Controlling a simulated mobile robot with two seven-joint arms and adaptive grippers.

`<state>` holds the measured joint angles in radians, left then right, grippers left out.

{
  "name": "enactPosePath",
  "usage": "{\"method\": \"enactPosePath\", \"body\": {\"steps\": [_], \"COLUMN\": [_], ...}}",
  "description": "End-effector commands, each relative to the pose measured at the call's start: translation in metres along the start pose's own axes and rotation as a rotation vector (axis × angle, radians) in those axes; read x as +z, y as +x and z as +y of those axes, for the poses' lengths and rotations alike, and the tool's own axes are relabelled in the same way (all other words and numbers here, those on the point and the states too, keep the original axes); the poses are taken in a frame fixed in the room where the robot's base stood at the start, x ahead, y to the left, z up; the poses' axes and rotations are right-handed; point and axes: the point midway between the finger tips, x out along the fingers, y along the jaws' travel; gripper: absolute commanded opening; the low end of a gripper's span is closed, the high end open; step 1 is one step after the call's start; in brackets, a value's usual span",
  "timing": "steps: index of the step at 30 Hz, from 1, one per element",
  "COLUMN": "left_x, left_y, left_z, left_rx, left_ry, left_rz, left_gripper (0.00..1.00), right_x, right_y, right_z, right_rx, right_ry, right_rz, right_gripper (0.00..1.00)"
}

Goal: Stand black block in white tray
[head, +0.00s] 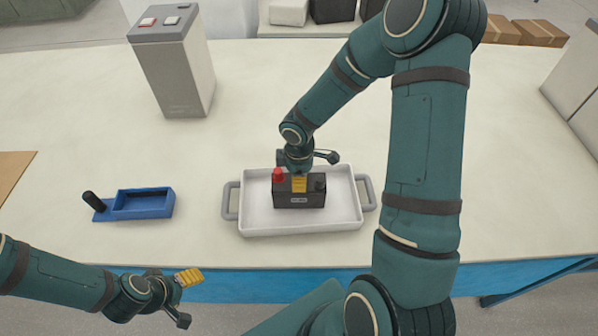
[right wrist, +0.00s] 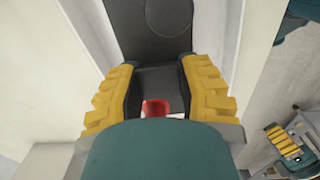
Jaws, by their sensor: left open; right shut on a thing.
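The black block (head: 299,200) looks like a battery, with a red knob (head: 279,174) and a dark knob on top. It is upright inside the white tray (head: 248,222), near its middle. I cannot tell whether its base touches the tray floor. My right gripper (head: 299,183) comes down from above and is shut on the block's upper part. In the right wrist view its yellow fingers (right wrist: 158,92) flank a dark body, with a red part showing between them. My left gripper (head: 185,297) is open and empty in front of the table's near edge.
A blue holder with a dark handle (head: 142,203) lies left of the tray. A tall grey box (head: 175,70) with red and white buttons stands at the back left. Grey boxes (head: 575,85) stand at the right. Table between holder and tray is clear.

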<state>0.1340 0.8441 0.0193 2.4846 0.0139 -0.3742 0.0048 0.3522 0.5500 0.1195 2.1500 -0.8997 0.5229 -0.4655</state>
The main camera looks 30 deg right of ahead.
Motion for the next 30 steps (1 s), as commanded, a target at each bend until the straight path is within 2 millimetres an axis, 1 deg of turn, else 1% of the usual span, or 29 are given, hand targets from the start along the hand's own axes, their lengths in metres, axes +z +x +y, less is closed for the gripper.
{"method": "enactPosePath", "body": {"steps": [3,10,14,15,16,17,26,28,30], "left_x": [0.000,0.000,0.000,0.000,0.000,0.000,0.000,0.000,-0.001], "left_y": [0.002,0.002,0.004,0.004,0.004,0.004,0.003,0.000,-0.001], "left_z": [-0.001,-0.001,-0.001,-0.001,-0.001,-0.001,-0.001,0.000,0.001], "left_rx": [-0.001,0.000,-0.001,-0.001,-0.001,-0.001,-0.001,0.000,0.000], "left_ry": [0.000,0.000,0.000,0.000,0.000,0.000,0.000,0.000,0.000], "left_rz": [0.000,0.000,0.000,0.000,0.000,0.000,0.001,0.001,0.001], "left_gripper": [0.65,0.65,0.65,0.65,0.65,0.65,0.65,0.65,0.65], "right_x": [-0.001,-0.001,-0.001,0.000,0.000,0.000,0.000,0.000,0.000], "right_y": [0.007,0.006,0.009,0.010,0.010,0.010,0.009,0.006,-0.002], "right_z": [0.001,0.001,0.001,0.000,0.000,0.000,0.000,0.000,0.001], "right_rx": [0.003,0.004,0.004,0.001,0.001,0.001,0.000,0.000,0.003], "right_ry": [-0.002,-0.002,-0.002,-0.001,-0.001,-0.001,-0.001,-0.001,0.000], "right_rz": [0.001,0.001,0.001,0.000,0.000,0.000,0.000,0.000,0.001], "right_gripper": [0.00,0.00,0.00,0.49,0.59,0.61,0.61,0.61,0.61]}}
